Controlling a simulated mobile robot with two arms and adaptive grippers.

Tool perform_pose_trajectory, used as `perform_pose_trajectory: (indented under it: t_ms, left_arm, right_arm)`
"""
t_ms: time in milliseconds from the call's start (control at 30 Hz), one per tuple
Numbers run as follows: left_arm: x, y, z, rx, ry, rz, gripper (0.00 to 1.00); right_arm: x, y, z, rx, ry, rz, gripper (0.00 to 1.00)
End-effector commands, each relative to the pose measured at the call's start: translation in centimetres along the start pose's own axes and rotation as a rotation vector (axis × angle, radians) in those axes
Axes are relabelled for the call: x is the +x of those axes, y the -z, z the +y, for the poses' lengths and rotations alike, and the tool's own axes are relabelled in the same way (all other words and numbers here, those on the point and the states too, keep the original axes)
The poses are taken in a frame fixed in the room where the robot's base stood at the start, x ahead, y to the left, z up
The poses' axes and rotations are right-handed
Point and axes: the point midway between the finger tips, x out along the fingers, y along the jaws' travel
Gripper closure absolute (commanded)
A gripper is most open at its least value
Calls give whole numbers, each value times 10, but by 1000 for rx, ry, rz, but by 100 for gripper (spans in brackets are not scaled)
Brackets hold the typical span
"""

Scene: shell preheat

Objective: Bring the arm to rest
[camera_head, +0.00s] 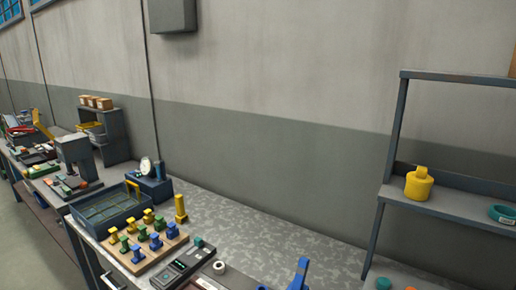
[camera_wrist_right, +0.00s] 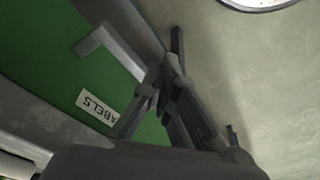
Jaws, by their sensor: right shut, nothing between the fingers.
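My right gripper (camera_wrist_right: 172,68) is in the right wrist view, its dark fingers together and empty. Behind it lie a green surface (camera_wrist_right: 50,55) with a white tag reading "LABELS" (camera_wrist_right: 97,107) and a grey speckled surface (camera_wrist_right: 245,80). I cannot tell how far the fingers are from these surfaces. Neither of my grippers shows in the head view, and my left gripper is in no view.
In the head view, a workbench (camera_head: 245,222) holds a wooden board (camera_head: 143,258) of colored pegs, a blue-grey tray (camera_head: 92,213) and a gauge (camera_head: 146,166). A shelf (camera_head: 450,205) at right bears a yellow weight-like object (camera_head: 419,186) and a teal ring (camera_head: 503,214).

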Motion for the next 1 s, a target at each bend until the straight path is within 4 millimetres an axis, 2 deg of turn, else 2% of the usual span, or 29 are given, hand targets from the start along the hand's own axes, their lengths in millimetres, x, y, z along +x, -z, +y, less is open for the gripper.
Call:
perform_pose_trajectory:
  t_ms: [33,200,267,400,500,600,700,833,1000]
  left_arm:
    - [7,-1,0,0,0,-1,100]
    - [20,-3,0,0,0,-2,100]
    - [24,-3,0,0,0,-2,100]
    - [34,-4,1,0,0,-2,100]
    - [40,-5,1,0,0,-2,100]
    - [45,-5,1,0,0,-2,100]
    - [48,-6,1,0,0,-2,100]
    - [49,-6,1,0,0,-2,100]
    - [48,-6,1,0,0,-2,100]
  right_arm:
    - [29,-14,-1,-2,1,-17,100]
    - [104,-66,-4,-9,5,-52,100]
    - [127,-86,-6,-12,7,-63,100]
    - [173,-141,-8,-19,10,-92,100]
    - [196,-179,-8,-23,11,-109,100]
    - [210,-211,-8,-27,12,-123,100]
    - [217,-232,-8,-30,13,-130,100]
    - [220,-246,-8,-32,13,-136,100]
    - [220,-248,-8,-32,13,-135,100]
